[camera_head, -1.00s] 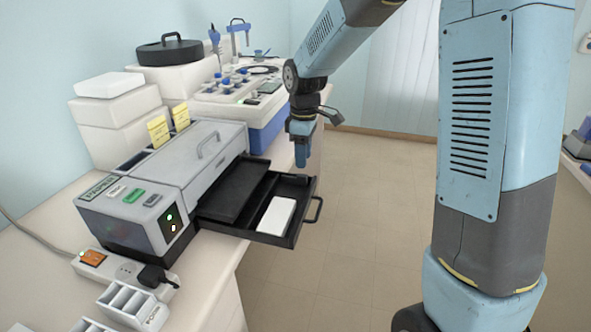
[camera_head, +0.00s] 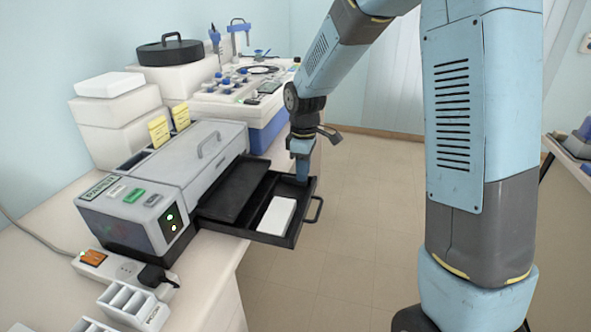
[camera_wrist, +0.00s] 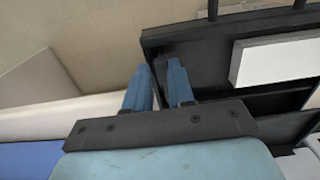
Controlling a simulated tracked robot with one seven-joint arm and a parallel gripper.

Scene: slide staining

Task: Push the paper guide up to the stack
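A white paper stack (camera_head: 277,215) lies flat in the near part of the black pulled-out tray (camera_head: 262,237) of the grey printer (camera_head: 165,185). The stack also shows at the right of the wrist view (camera_wrist: 275,58). My gripper (camera_head: 302,178) points down at the far end of the tray, apart from the stack. The paper guide is hard to tell from the black tray; a dark part (camera_wrist: 182,48) shows just beyond the fingertips. Contact with it cannot be told.
A tray handle (camera_head: 317,209) sticks out at the right over the floor. A white rack with blue-capped bottles (camera_head: 240,95) stands behind the printer. A power strip (camera_head: 110,268) and white slotted holders (camera_head: 133,305) lie at the front left.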

